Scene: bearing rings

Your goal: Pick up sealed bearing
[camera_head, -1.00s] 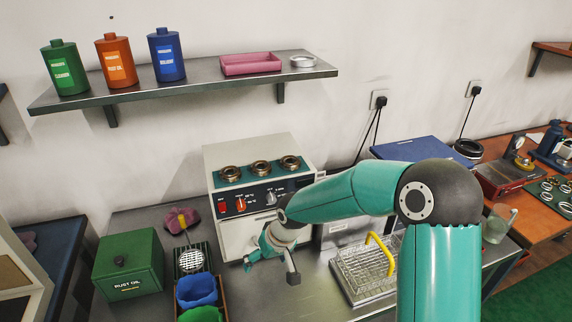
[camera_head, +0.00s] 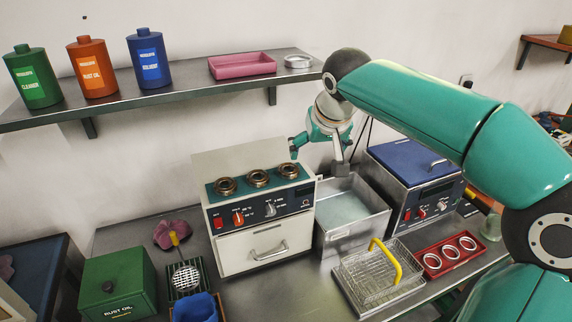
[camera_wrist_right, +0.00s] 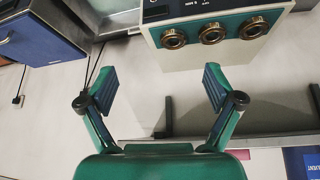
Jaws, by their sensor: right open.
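A silver ring-shaped bearing (camera_head: 298,62) lies flat at the right end of the wall shelf (camera_head: 190,93); I cannot tell whether it is the sealed one. Several brass-coloured bearing rings (camera_head: 258,178) sit on the teal top of the white heater unit. My right gripper (camera_head: 318,158) hangs below the shelf's right end, beside the heater's right rear corner. In the right wrist view the gripper (camera_wrist_right: 158,80) is open, with nothing between its fingers, and the brass rings (camera_wrist_right: 212,33) show beyond it. My left gripper is not in view.
The shelf also holds a pink tray (camera_head: 243,66) and green, orange and blue bottles (camera_head: 151,60). A metal basin (camera_head: 349,211), a blue-lidded unit (camera_head: 415,165), a wire basket (camera_head: 381,270) and a red tray of pale rings (camera_head: 447,256) stand to the right.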

